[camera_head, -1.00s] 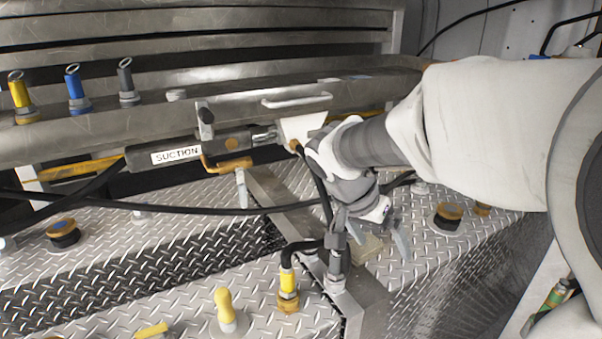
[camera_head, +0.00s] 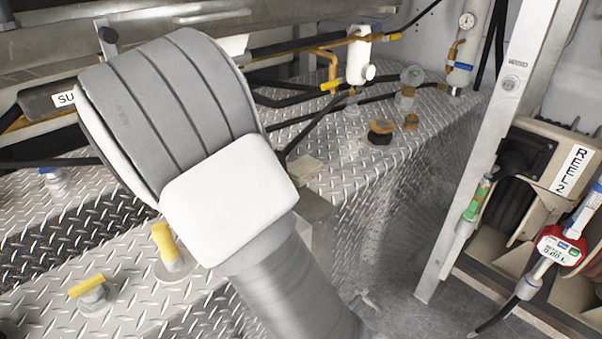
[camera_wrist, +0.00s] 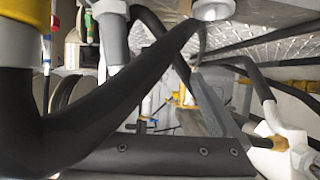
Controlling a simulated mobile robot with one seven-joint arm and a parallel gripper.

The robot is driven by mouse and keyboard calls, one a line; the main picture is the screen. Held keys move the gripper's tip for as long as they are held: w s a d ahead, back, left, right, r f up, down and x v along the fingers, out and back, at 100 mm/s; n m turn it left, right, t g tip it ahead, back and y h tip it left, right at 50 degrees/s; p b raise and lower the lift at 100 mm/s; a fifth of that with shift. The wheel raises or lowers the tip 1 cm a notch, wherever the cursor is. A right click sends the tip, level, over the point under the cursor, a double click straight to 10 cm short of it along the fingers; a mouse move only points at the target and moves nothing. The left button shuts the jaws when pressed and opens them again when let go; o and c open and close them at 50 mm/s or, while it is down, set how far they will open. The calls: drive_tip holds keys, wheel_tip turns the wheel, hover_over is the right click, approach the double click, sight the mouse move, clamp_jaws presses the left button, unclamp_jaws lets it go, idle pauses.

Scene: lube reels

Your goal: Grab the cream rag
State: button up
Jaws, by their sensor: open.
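In the head view my gripper is hidden behind my own arm, which fills the left middle. In the wrist view a grey finger of my gripper (camera_wrist: 210,105) shows beyond a dark bar with screws. The gripper is open, and I see nothing held in it. Its distance to the rag is unclear.
Dark hoses (camera_wrist: 110,95) cross close to the wrist camera. An orange-capped fitting (camera_head: 381,131) stands right of the rag. Yellow-handled valves (camera_head: 165,243) stand at the lower left. A metal post (camera_head: 480,170) and a reel labelled REEL 2 (camera_head: 545,165) are at the right.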

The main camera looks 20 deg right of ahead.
sight(302, 166)
drive_tip(key=shift+g, duration=0.3)
drive_tip(key=w+d+f, duration=0.1)
drive_tip(key=d+f, duration=0.2)
drive_tip(key=w+d+f+b, duration=0.1)
drive_tip(key=d+f, duration=0.2)
drive_tip(key=w+d+f, duration=0.2)
drive_tip(key=d+f, duration=0.1)
drive_tip(key=shift+f+b, duration=0.2)
drive_tip(key=shift+b, duration=0.2)
drive_tip(key=shift+s+d+r, duration=0.1)
drive_tip(key=shift+s+r, duration=0.05)
drive_tip(key=shift+r, duration=0.15)
drive_tip(key=shift+d, duration=0.25)
drive_tip(key=x, duration=0.4)
drive_tip(key=shift+w+d, duration=0.15)
drive_tip(key=shift+w, duration=0.15)
drive_tip(key=shift+r, duration=0.1)
drive_tip(key=c, duration=1.1)
